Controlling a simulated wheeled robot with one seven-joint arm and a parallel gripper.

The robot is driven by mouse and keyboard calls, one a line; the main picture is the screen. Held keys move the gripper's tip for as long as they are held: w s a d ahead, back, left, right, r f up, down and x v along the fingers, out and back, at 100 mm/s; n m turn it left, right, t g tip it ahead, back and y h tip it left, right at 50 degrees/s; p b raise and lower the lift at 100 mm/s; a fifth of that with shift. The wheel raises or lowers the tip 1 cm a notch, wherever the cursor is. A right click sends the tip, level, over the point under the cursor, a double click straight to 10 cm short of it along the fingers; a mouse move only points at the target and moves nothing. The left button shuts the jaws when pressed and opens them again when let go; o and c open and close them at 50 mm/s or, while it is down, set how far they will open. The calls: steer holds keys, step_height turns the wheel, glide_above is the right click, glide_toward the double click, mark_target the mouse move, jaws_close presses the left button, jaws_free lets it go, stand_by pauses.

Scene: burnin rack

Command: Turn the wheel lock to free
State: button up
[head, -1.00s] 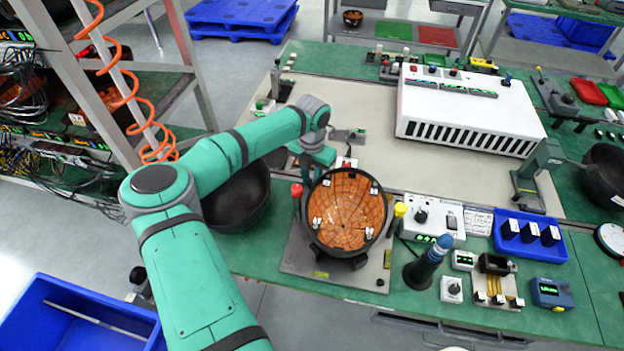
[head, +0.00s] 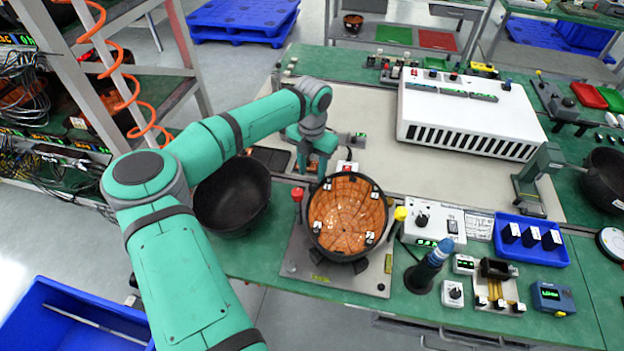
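A round black bowl (head: 312,226) with a copper-coloured tiled inside sits in a fixture on a grey plate (head: 300,258) at the front of the green bench. A red-topped post (head: 297,194) stands at its left and a yellow-topped post (head: 400,213) at its right. I cannot tell which part is the wheel lock. My gripper (head: 312,172) points down just behind the bowl's upper left rim, close to a small white block with a red top (head: 347,167). Its fingers are small and partly hidden, so their opening and any contact cannot be made out.
An empty black bowl (head: 232,195) is left of the fixture, under my arm. A control box (head: 433,222), a dark blue-topped post (head: 428,268) and a blue tray (head: 530,257) are to the right. A white vented box (head: 468,110) stands behind. The grey mat (head: 370,115) is partly clear.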

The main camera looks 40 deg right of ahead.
mark_target(312, 186)
step_height(312, 186, up, 5)
steer(key=shift+f, duration=0.1)
stand_by(0.7)
